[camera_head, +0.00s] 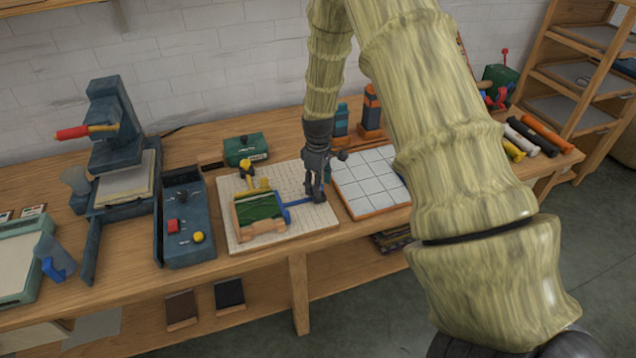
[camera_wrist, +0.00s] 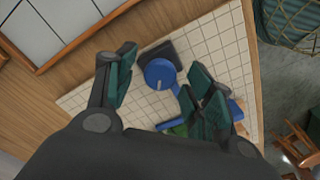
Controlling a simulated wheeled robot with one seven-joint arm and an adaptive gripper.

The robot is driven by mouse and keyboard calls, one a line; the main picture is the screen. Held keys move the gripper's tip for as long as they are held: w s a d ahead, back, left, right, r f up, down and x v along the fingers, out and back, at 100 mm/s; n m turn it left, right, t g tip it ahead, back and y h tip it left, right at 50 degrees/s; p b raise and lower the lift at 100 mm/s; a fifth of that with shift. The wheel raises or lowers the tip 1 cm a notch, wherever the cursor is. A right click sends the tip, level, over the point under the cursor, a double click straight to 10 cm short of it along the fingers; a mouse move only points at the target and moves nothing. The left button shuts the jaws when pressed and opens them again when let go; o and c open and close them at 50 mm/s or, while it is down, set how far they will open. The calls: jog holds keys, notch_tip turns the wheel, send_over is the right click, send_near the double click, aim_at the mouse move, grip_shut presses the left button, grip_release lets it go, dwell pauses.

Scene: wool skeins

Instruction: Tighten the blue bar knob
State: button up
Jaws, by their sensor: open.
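The blue bar knob (camera_wrist: 160,74) shows in the wrist view as a round blue disc with a pale mark, on a dark block. It lies between my spread fingertips with a gap on each side; I cannot tell the height between them. My gripper (camera_wrist: 157,86) is open and empty. In the head view my gripper (camera_head: 316,192) points down over the right part of the gridded board (camera_head: 300,236) and hides the knob. A blue bar (camera_head: 296,202) runs from there left to the wooden frame with green inside (camera_head: 261,226).
A white tiled panel (camera_head: 372,182) with an orange edge lies right of the board. A dark blue tray (camera_head: 186,245) with a red and a yellow knob lies left. A green box (camera_head: 246,148) and bottles (camera_head: 372,108) stand behind.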

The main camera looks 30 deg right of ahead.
jog(key=c, duration=1)
jog(key=shift+c, duration=0.2)
jog(key=shift+m, duration=0.4)
jog(key=m, duration=1)
jog(key=shift+m, duration=0.4)
jog(key=m+p, duration=0.1)
jog(key=m, duration=0.4)
jog(key=shift+m, duration=0.3)
jog(key=m, duration=0.4)
jog(key=shift+m+p, duration=0.3)
jog(key=shift+p, duration=0.1)
